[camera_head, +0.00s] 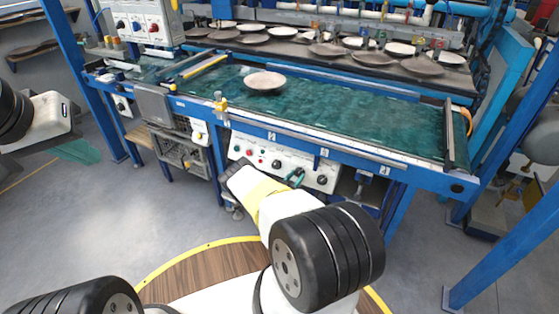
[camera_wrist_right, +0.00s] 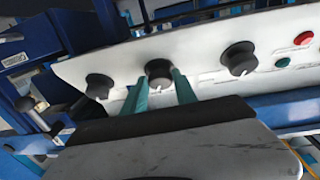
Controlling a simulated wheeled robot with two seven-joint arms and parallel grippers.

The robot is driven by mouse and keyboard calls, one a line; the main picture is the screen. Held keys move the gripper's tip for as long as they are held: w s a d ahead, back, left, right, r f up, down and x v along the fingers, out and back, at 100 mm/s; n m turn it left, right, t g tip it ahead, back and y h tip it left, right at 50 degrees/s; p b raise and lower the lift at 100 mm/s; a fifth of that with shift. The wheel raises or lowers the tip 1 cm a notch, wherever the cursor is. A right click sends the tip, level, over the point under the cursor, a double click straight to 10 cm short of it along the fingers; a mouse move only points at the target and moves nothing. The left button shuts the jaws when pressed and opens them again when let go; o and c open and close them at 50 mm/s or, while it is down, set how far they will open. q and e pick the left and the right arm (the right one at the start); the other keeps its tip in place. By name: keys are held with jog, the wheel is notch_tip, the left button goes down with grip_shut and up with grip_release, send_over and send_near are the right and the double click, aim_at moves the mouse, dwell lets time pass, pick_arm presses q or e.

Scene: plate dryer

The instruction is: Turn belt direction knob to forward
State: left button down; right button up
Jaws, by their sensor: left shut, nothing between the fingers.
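The white control panel (camera_head: 240,147) hangs under the belt's front edge, with black knobs and coloured buttons. In the right wrist view the panel appears turned over, and a row of three black knobs shows. The middle knob (camera_wrist_right: 159,70) sits between the teal fingers of my right gripper (camera_wrist_right: 161,84), one finger close on each side. Whether they press on it I cannot tell. Its white mark points toward the bottom of that picture; no labels are readable. In the head view my right gripper (camera_head: 295,176) is at the panel. My left gripper (camera_head: 78,150) is shut and empty at far left.
A green conveyor belt (camera_head: 340,100) runs above the panel with one plate (camera_head: 265,81) on it. More plates lie on the rack behind. Two other knobs (camera_wrist_right: 98,86) (camera_wrist_right: 239,58) flank the middle one. A blue post (camera_head: 82,85) stands near my left gripper.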

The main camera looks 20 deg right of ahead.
grip_shut()
jog(key=shift+n, duration=0.4)
jog(key=n+t+y, duration=0.1)
jog(key=n, duration=0.1)
jog(key=n+t+y, duration=0.1)
jog(key=n, duration=0.1)
jog(key=n+y, duration=0.1)
jog(key=n, duration=0.2)
jog(key=shift+s+d+t, duration=0.25)
jog(key=shift+s+t, duration=0.1)
jog(key=shift+t, duration=0.05)
jog(key=n+y, duration=0.1)
jog(key=n, duration=0.1)
jog(key=n+y, duration=0.2)
jog(key=n, duration=0.1)
jog(key=n+y, duration=0.1)
jog(key=n, duration=0.1)
jog(key=shift+s+d+r+n+t, duration=0.1)
jog(key=shift+d+r+n+t, duration=0.15)
jog(key=shift+n+t, duration=0.15)
jog(key=shift+y, duration=0.3)
jog(key=o, duration=0.6)
grip_release()
